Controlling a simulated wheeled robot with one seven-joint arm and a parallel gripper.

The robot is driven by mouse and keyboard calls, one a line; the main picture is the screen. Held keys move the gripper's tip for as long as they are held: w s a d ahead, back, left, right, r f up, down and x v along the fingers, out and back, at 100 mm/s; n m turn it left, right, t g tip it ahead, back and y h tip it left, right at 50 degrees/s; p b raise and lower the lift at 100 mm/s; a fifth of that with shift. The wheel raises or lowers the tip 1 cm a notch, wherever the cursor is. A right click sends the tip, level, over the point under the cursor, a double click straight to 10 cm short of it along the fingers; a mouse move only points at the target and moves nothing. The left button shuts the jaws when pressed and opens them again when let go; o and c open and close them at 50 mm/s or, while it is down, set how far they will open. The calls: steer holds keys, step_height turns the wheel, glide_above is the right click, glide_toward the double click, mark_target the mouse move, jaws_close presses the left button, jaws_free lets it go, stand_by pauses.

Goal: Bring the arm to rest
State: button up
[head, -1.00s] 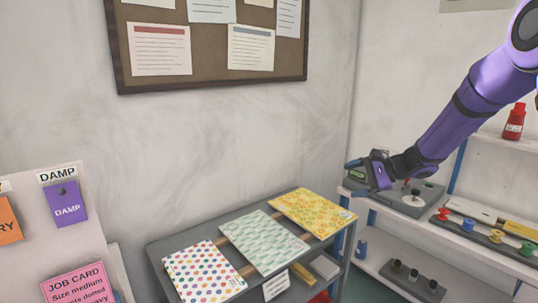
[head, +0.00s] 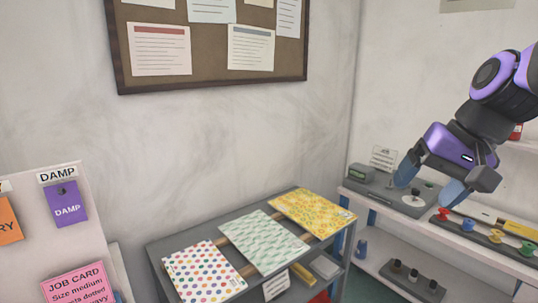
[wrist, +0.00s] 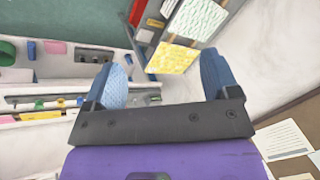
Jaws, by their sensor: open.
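My gripper (head: 430,182) is at the right in the head view, at the end of my purple arm. Its two blue fingers are spread apart with nothing between them. It shows in front of the upper white shelf, partly covering the grey device there. In the wrist view my gripper (wrist: 163,85) is also open and empty, with the yellow patterned sheet (wrist: 172,57) seen beyond the gap between the fingers.
A grey table (head: 165,248) holds dotted, green and yellow patterned sheets. The white shelf (head: 462,242) at the right carries a grey device (head: 375,187) and a rack of coloured spools (head: 495,237). A pinboard (head: 210,75) hangs on the wall. A board with cards stands left.

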steer(key=s+d+n+t+h, duration=0.2)
steer(key=s+d+h, duration=0.1)
steer(key=s, duration=0.7)
steer(key=shift+d+r, duration=0.3)
steer(key=shift+d, duration=0.35)
